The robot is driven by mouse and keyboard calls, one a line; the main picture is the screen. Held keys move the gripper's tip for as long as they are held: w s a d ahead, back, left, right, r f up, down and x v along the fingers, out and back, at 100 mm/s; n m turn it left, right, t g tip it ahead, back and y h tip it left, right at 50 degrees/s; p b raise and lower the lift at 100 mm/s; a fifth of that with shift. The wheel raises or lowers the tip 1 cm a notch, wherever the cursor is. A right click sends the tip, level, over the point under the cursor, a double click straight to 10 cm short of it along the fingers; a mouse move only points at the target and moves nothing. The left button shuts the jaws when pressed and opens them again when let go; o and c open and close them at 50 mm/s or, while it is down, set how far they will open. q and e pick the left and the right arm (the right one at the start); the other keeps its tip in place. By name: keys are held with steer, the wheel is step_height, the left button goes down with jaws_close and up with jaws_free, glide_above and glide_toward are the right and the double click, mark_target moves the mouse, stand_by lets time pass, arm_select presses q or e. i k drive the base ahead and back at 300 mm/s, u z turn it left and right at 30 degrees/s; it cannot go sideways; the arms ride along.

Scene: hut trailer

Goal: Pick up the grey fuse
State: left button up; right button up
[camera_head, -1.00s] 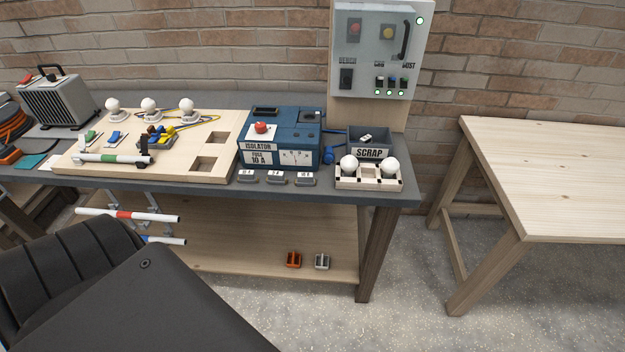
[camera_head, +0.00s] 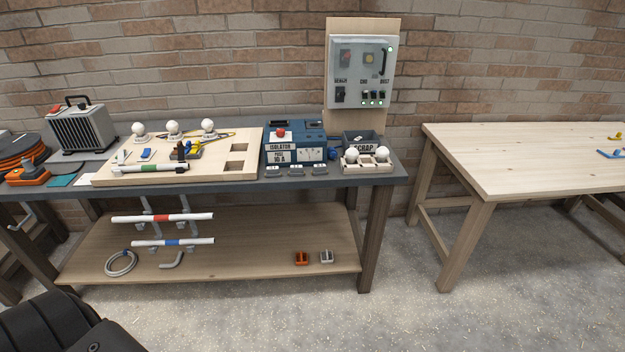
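A small grey block (camera_head: 326,257), which looks like the grey fuse, sits on the lower wooden shelf (camera_head: 225,262) of the workbench, near the shelf's right front edge. A similar orange block (camera_head: 301,258) sits just left of it, with a small gap between them. Neither gripper shows in the head view. Only dark parts of my own body show at the bottom left, well apart from the blocks.
The bench top (camera_head: 240,186) overhangs the shelf, and a bench leg (camera_head: 376,240) stands right of the grey block. Pipes on brackets (camera_head: 162,217) and a hose coil (camera_head: 121,263) occupy the shelf's left. A wooden table (camera_head: 520,150) stands right. The floor in front is clear.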

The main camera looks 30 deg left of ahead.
mark_target(318, 169)
steer(key=u, duration=1.75)
steer(key=i, duration=0.4)
steer(key=u, duration=0.05)
